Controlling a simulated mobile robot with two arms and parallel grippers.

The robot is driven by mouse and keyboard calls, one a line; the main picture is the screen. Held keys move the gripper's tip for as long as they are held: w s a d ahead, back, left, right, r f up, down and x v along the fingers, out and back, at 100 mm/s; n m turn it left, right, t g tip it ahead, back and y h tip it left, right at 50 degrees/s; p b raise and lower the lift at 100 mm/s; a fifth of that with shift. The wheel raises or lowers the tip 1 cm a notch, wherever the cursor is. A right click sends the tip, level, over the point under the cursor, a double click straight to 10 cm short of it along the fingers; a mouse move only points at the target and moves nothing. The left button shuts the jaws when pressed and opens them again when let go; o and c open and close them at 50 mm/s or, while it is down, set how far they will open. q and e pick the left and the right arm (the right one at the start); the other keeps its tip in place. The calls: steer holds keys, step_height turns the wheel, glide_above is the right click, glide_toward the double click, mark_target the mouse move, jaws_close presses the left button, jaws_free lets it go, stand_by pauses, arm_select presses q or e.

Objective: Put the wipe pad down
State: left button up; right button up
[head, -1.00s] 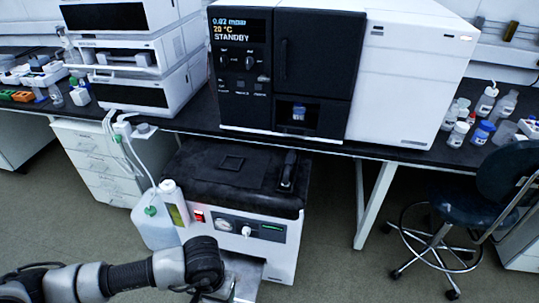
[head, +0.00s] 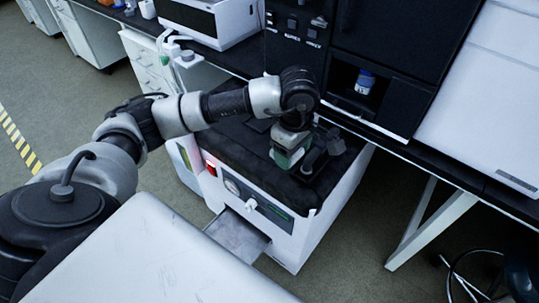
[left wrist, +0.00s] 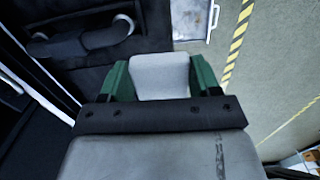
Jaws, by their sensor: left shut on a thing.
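My left gripper (head: 291,160) is over the black top (head: 235,144) of the low white unit, beside the dark handle on that top. In the left wrist view its green fingers (left wrist: 160,82) are shut on a pale grey-white block, the wipe pad (left wrist: 160,72). The fingers stand on either side of the pad. In the head view the pad is mostly hidden by the gripper, and I cannot tell whether it touches the black top. My right gripper is not in view.
The dark handle (head: 318,158) stands close to the right of the gripper. A metal tray (head: 238,236) sticks out of the unit's front. The bench with the large black and white instrument (head: 392,50) is just behind. A small blue-capped vial (head: 365,82) sits in its recess.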

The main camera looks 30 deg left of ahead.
arm_select(q)
steer(key=shift+w+a, duration=0.25)
steer(key=shift+n, duration=0.3)
steer(key=w+a+f, duration=0.2)
steer(key=a, duration=0.1)
steer(key=w+a+f, duration=0.2)
steer(key=a, duration=0.1)
steer(key=w+a+f, duration=0.2)
steer(key=a, duration=0.1)
steer(key=shift+w+f, duration=0.2)
steer(key=shift+f, duration=2.15)
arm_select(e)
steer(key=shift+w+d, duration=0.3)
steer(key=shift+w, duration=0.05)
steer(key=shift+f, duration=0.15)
arm_select(q)
steer(key=shift+f, duration=0.1)
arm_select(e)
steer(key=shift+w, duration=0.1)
arm_select(q)
steer(key=o, duration=0.9)
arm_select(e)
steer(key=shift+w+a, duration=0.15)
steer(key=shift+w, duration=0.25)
